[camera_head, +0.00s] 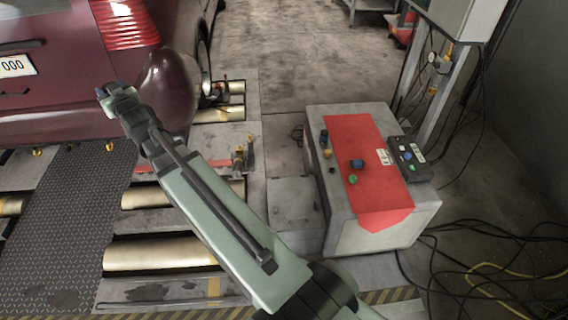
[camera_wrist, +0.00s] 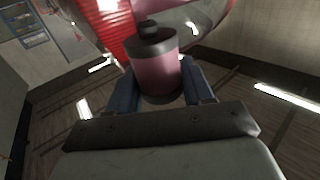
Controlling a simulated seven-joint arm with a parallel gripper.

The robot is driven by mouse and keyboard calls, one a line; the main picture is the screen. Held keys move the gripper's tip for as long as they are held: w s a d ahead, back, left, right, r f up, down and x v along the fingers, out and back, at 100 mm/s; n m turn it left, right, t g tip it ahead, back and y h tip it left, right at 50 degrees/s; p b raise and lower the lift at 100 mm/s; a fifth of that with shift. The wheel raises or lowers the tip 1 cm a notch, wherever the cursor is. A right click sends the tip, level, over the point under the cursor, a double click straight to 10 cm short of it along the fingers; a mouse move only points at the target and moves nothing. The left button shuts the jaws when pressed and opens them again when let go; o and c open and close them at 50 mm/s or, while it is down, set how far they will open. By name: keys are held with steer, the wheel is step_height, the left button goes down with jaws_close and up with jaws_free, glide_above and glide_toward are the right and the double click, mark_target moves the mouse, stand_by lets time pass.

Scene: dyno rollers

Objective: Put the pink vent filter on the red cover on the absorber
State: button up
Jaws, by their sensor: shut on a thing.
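The pink vent filter (camera_wrist: 155,68), a pink cylinder with a dark cap and dark base, stands between the blue fingers of my gripper (camera_wrist: 158,80) in the wrist view. The gripper is shut on it. In the head view my gripper (camera_head: 110,91) is raised at the upper left, in front of the dark red car; I cannot make out the filter there. The red cover (camera_head: 352,135) lies over the top of the grey box-shaped absorber (camera_head: 385,238) at the right, far from my gripper. A blue piece (camera_head: 357,163) and a green piece (camera_head: 352,180) are on the cover.
A black control box (camera_head: 410,158) sits on the absorber's right edge. Small fittings (camera_head: 325,141) stand along its left side. A post with a cabinet (camera_head: 455,15) rises behind. Cables (camera_head: 490,275) cover the floor at right. The car (camera_head: 80,75) stands close to my gripper.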

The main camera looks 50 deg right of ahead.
steer(key=s+d+f+m+g+h, duration=0.1)
steer(key=s+d+f+m+h, duration=0.2)
steer(key=d+f, duration=0.65)
steer(key=s+d+f+m+g+h, duration=0.1)
steer(key=s+d+f+h, duration=0.4)
steer(key=d, duration=0.9)
steer(key=s+d+f+m+g, duration=0.15)
steer(key=s+d+f, duration=0.35)
steer(key=d, duration=0.7)
steer(key=s+d+f+m+g+h, duration=0.3)
steer(key=s+d+f, duration=0.8)
steer(key=s+f, duration=0.4)
steer(key=s+d+f+m+g+h, duration=0.3)
steer(key=s+d+f+g, duration=0.1)
steer(key=s+d+f, duration=0.9)
steer(key=shift+m+g+h, duration=0.4)
steer(key=shift+m+g, duration=0.25)
steer(key=shift+g, duration=0.1)
steer(key=s+r, duration=0.1)
steer(key=d+r, duration=0.1)
steer(key=r, duration=0.1)
steer(key=s+r, duration=0.1)
steer(key=shift+s+d+r, duration=0.25)
steer(key=shift+s+d, duration=0.05)
steer(key=shift+d, duration=0.1)
step_height(320, 180, down, 10)
steer(key=shift+r, duration=0.2)
steer(key=shift+f, duration=0.1)
